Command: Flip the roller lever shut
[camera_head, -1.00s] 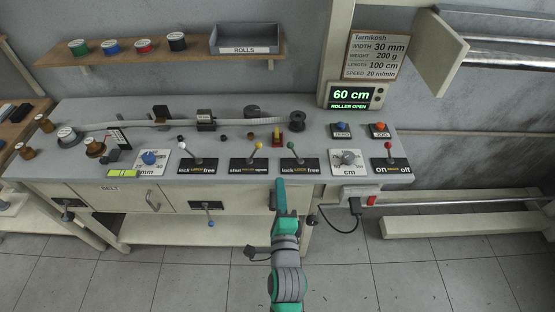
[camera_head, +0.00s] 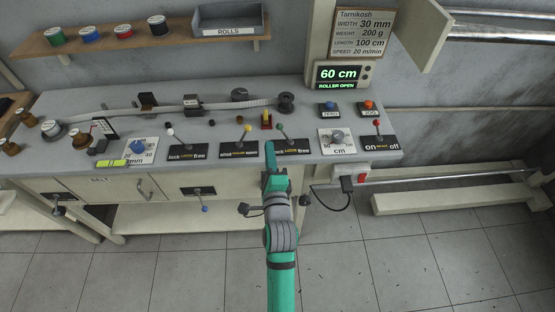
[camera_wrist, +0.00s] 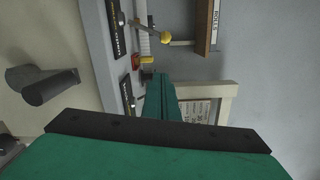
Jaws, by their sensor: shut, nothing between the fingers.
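The roller lever (camera_head: 247,128) has a yellow ball knob on a thin rod and rises from a black plate (camera_head: 240,150) marked shut and open. It leans right, to the open side, and the display (camera_head: 338,75) reads "60 cm" and "ROLLER OPEN". In the wrist view the yellow knob (camera_wrist: 166,38) shows beyond my fingertips, apart from them. My gripper (camera_head: 270,146) is shut and empty. In the head view it stands to the right of the roller lever, in front of the gap between its plate and the green-knobbed lever's plate.
The green-knobbed lever (camera_head: 281,128) stands close to the right of my gripper, and a white-knobbed lever (camera_head: 170,132) stands to the left. A red and yellow part (camera_head: 266,120) lies behind. A cm dial (camera_head: 337,136) and a red-knobbed on/off lever (camera_head: 377,124) are farther right.

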